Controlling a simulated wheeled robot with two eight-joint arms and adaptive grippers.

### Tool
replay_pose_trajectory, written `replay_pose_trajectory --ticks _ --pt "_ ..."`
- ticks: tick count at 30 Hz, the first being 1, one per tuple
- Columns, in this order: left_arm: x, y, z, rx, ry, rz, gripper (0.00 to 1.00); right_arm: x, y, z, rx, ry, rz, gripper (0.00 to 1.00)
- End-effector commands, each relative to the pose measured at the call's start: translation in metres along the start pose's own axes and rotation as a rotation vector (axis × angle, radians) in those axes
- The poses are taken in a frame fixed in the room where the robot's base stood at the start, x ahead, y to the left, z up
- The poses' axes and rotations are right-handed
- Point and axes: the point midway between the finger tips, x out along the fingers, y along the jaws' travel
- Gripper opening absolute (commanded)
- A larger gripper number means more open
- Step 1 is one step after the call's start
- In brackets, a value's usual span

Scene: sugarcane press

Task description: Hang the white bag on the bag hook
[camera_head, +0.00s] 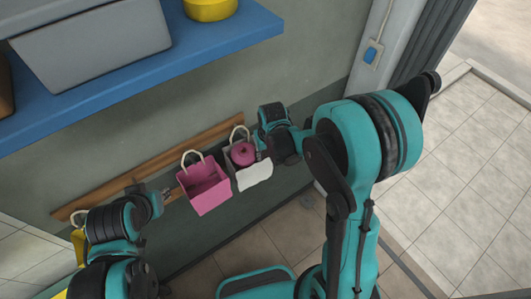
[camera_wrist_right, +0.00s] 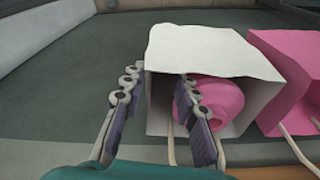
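The white bag (camera_head: 254,176) is in front of the wooden rail, beside the pink bag (camera_head: 207,192). A round pink item (camera_head: 243,154) is in its mouth. Its handle loop stands up near the rail; I cannot tell whether it is on a hook. In the right wrist view the white bag (camera_wrist_right: 205,50) fills the middle. My right gripper (camera_wrist_right: 155,118) is open there, with one finger outside the bag's side and the other in its mouth, before the round pink item (camera_wrist_right: 222,103). My left gripper (camera_head: 170,194) is at the pink bag's left; its fingers are unclear.
The wooden rail (camera_head: 150,168) runs along the grey wall. A blue shelf (camera_head: 190,60) above holds a grey bin (camera_head: 95,45) and a yellow item (camera_head: 210,9). The pink bag (camera_wrist_right: 285,75) is close beside the white bag. Tiled floor is open at the right.

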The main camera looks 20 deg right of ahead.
Motion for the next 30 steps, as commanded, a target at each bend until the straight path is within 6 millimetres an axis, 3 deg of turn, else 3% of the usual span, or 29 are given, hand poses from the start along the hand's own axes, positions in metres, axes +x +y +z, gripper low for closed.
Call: replay_pose_trajectory --ticks 5,15,21,30 --pt "0.000 0.000 0.000 0.000 0.000 0.000 0.26 -0.010 0.000 0.000 0.000 0.000 -0.001 0.29" --pt "0.000 0.000 0.000 0.000 0.000 0.000 0.26 -0.079 0.000 0.000 0.000 0.000 -0.001 0.29" --pt "0.000 0.000 0.000 0.000 0.000 0.000 0.26 -0.110 0.000 0.000 0.000 0.000 -0.001 0.29" --pt "0.003 0.000 0.002 0.000 0.000 0.000 0.26 -0.118 0.001 0.002 0.001 0.005 0.000 0.29"
